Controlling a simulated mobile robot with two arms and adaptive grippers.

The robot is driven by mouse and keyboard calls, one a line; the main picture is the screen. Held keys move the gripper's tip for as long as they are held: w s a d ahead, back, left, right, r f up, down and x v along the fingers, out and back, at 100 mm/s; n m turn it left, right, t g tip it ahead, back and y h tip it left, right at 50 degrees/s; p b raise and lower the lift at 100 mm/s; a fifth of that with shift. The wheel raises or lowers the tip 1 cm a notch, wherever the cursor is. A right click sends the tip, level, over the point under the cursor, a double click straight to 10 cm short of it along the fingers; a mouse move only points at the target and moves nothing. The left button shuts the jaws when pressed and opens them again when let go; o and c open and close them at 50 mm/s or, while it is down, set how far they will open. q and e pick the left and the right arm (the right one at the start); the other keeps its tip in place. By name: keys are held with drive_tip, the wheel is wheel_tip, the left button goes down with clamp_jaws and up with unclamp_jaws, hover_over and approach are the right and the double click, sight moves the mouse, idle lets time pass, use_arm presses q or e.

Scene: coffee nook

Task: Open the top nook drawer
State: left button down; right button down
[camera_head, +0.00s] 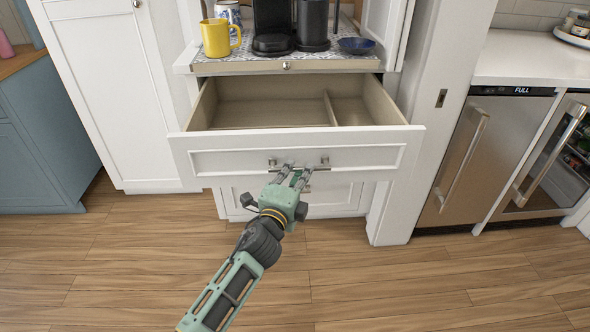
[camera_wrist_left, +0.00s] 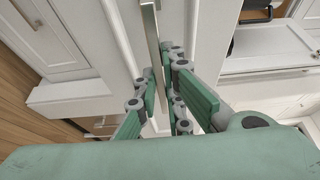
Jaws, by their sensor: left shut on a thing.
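The top nook drawer (camera_head: 222,161) is white and stands pulled well out. Its pale inside shows empty, with a divider towards the right. A metal bar handle (camera_head: 318,166) runs across the middle of its front. My left gripper (camera_head: 294,170) is at the handle and shut on it; the fingers hide part of the bar. In the left wrist view the handle bar (camera_wrist_left: 153,45) runs between the green-padded fingers (camera_wrist_left: 160,95). My right gripper is in neither view.
Above the drawer, a patterned shelf holds a yellow mug (camera_head: 217,38), a coffee machine (camera_head: 271,25) and a dark blue bowl (camera_head: 356,46). Another drawer (camera_head: 335,197) lies below. Steel-fronted appliances (camera_head: 478,160) stand at right, a blue cabinet (camera_head: 38,140) at left. The wooden floor in front is clear.

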use_arm(q)
drive_tip(key=shift+s+a, duration=0.1)
drive_tip(key=shift+s, duration=0.3)
drive_tip(key=shift+f, duration=0.1)
drive_tip(key=c, duration=1.9)
unclamp_jaws()
drive_tip(key=shift+o, duration=0.2)
